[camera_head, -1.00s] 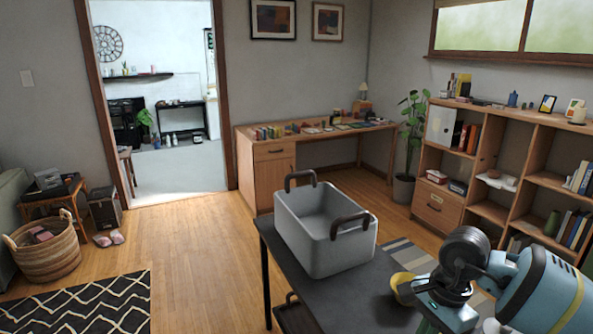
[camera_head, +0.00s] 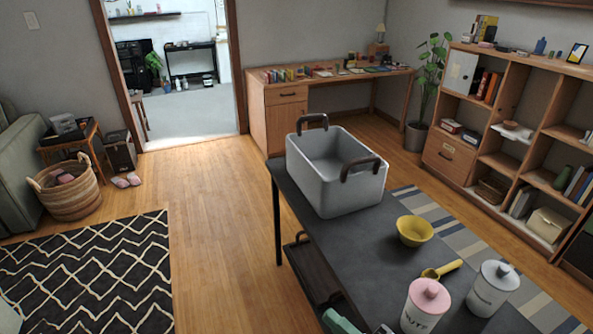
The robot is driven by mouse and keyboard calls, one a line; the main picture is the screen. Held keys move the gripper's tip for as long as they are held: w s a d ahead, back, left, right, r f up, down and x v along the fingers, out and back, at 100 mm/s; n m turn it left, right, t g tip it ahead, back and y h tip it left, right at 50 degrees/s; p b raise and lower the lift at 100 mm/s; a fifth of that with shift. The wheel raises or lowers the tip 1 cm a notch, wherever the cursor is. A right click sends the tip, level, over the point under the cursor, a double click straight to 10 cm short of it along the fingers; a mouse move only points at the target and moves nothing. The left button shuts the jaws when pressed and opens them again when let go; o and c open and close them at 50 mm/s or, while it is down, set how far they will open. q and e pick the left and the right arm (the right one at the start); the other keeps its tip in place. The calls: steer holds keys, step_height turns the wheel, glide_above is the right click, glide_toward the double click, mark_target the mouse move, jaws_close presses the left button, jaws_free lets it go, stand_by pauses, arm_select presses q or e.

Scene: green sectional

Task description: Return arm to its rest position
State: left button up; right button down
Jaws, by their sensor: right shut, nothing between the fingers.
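On the table stand a grey bin (camera_head: 335,190) with dark handles, a yellow bowl (camera_head: 415,231), a yellow scoop (camera_head: 442,270), a pink-lidded canister (camera_head: 426,306) and a grey-lidded canister (camera_head: 492,288). Wood floor left of the table is clear.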

steer(key=s+d+f+m+h, duration=0.5)
steer(key=d+f+m+h, duration=0.3)
steer(key=f+m, duration=0.45)
steer(key=s+d+f+m+g+h, duration=0.2)
steer(key=s+f+m, duration=0.3)
steer(key=s, duration=0.3)
steer(key=s+d+f+m+g+h, duration=0.3)
steer(key=s+f+m, duration=0.2)
steer(key=s+f, duration=0.1)
steer(key=shift+s, duration=0.85)
